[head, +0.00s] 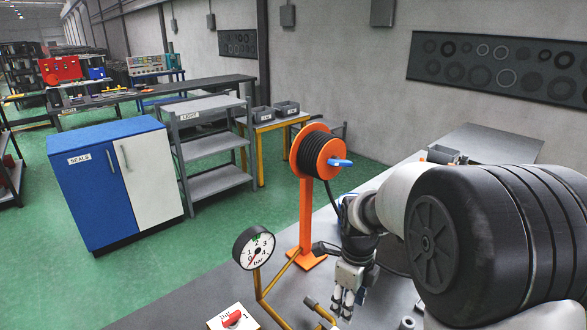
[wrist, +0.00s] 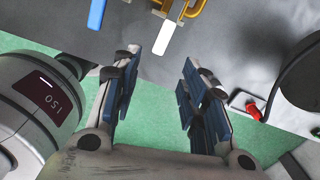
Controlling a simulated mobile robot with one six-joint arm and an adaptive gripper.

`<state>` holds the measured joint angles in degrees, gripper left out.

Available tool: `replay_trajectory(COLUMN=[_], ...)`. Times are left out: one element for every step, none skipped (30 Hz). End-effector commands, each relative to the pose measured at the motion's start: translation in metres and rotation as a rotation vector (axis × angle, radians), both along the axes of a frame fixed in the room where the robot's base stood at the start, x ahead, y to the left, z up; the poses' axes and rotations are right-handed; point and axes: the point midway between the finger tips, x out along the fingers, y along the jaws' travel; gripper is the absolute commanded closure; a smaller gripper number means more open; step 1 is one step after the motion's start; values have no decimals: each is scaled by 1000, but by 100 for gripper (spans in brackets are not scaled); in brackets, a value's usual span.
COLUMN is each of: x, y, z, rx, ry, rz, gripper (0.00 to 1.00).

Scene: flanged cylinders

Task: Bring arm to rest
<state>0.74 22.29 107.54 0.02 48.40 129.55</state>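My gripper (head: 346,300) hangs low over the grey bench in the head view, fingers pointing down, near the base of the orange reel stand. In the wrist view my gripper (wrist: 160,75) has its two blue-padded fingers spread apart, with nothing between them. The bench surface and green floor show through the gap. My arm comes in from the right of the head view; its large black-and-white joint hides much of the bench's right side.
An orange reel stand (head: 306,200) with dark hose, a dial gauge (head: 254,247) on a yellow pipe and a red switch (head: 232,318) stand close left of my gripper. The switch also shows in the wrist view (wrist: 253,111). A blue-and-white cabinet (head: 85,190) stands on the floor beyond.

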Motion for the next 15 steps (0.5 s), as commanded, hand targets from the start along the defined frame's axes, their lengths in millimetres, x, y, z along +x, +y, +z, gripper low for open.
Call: replay_trajectory(x=[-9, -16, -27, -35, -44, -57, -66, -75, -88, -98, -108, -122, -132, -142, -155], y=[0, 1, 1, 1, 2, 2, 2, 2, 3, 3, 3, 3, 3, 4, 4], z=[16, 24, 36, 45, 53, 62, 69, 75, 82, 87, 91, 96, 99, 101, 103], rx=[-4, -10, -17, -25, -34, -48, -60, -74, -93, -109, -127, -151, -171, -194, -224], ry=[-26, -39, -58, -71, -85, -103, -117, -128, -144, -155, -165, -178, -186, -194, -203], rz=[99, 174, 283, 368, 455, 572, 659, 745, 860, 946, 1033, 1147, 1233, 1318, 1432], gripper=[60, 60, 60, 60, 60, 60, 60, 60, 60, 60, 60, 60, 60, 60, 60])
